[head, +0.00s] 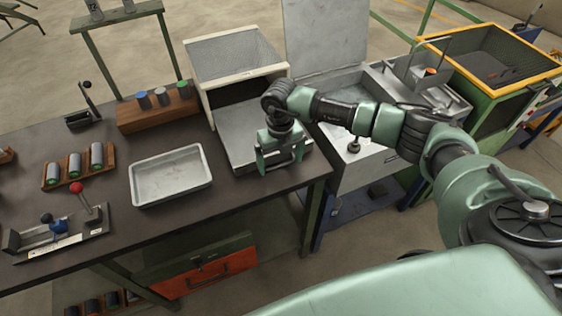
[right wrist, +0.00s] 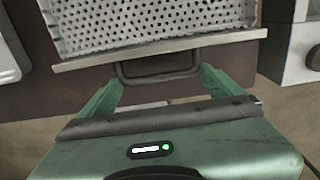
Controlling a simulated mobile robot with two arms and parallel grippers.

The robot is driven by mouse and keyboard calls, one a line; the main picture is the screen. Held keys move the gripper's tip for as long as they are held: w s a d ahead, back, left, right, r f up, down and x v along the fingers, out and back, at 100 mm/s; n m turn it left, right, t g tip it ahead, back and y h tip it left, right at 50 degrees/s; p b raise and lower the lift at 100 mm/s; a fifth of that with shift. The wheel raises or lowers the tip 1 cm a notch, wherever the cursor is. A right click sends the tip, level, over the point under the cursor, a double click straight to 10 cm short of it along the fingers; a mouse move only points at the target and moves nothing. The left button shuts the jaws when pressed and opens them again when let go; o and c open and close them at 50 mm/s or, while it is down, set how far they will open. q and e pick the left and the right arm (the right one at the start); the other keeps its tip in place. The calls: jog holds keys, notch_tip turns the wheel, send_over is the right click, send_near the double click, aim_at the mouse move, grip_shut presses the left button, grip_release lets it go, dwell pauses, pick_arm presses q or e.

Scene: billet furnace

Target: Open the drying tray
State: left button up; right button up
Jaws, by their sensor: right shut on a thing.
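The drying tray (head: 240,129) is a flat grey metal tray at the right end of the dark workbench. It sticks out of the front of a pale-framed housing with a mesh top (head: 232,52). In the right wrist view the tray shows as a perforated sheet (right wrist: 150,25) with a plain front lip and a dark bar handle (right wrist: 158,78). My right gripper (head: 279,168) is at the tray's front edge, its green fingers at the two ends of the handle, shut on it. My left gripper is not in view.
An empty shallow metal pan (head: 172,178) lies left of the tray. Racks of cylinders (head: 78,167) and a red-knobbed lever fixture (head: 77,188) stand farther left. A metal cabinet with a raised lid (head: 327,40) and a yellow-rimmed bin (head: 490,65) are at right.

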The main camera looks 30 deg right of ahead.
jog(key=shift+w+r, duration=0.1)
jog(key=o, duration=1.7)
notch_tip(320, 180, up, 7)
jog(key=shift+f+b, duration=0.15)
jog(key=shift+b, duration=0.95)
jog(key=shift+r, duration=0.55)
